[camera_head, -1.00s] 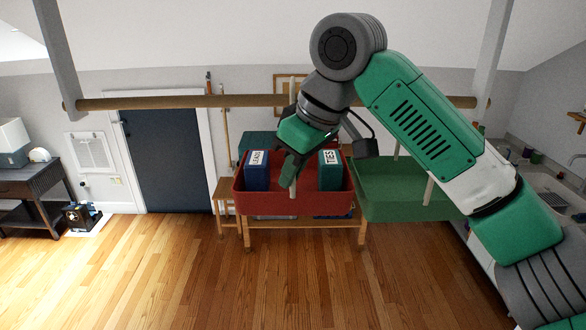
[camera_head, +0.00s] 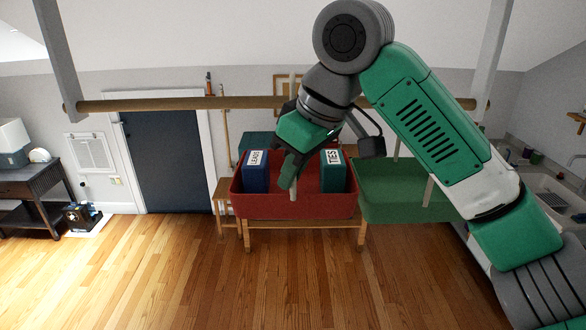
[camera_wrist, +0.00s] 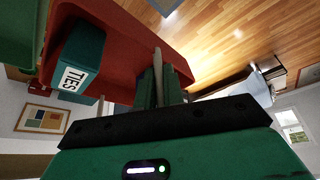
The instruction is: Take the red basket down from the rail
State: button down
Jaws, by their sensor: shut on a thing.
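The red basket (camera_head: 325,206) is at the middle of the head view, below the wooden rail (camera_head: 200,103). It holds a blue box (camera_head: 256,178) with a white label and a teal box (camera_head: 333,176) labelled TIES. My gripper (camera_head: 289,178) is shut on the basket's pale upright (camera_head: 293,205) at its near side. The wrist view shows this upright (camera_wrist: 158,68) between my fingers, with the red basket (camera_wrist: 118,62) and teal box (camera_wrist: 80,58) beside it. A pale upright's top shows at the rail; I cannot tell whether it bears on the rail.
A green basket (camera_head: 390,205) hangs close at the right of the red one. A wooden bench (camera_head: 300,224) stands behind and below. A small wooden stool (camera_head: 228,190) is at its left. The floor (camera_head: 180,270) in front is clear. A sink (camera_head: 555,195) is at far right.

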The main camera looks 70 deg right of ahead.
jog(key=shift+s+a+b, duration=0.35)
jog(key=shift+a, duration=0.45)
jog(key=shift+s+a+b, duration=0.3)
jog(key=shift+s+a, duration=0.05)
jog(key=shift+a, duration=0.45)
jog(key=s+a+f+b, duration=0.3)
jog(key=a+f, duration=0.1)
jog(key=a, duration=0.3)
jog(key=shift+a, duration=0.15)
jog(key=shift+s, duration=0.1)
dwell(0.6)
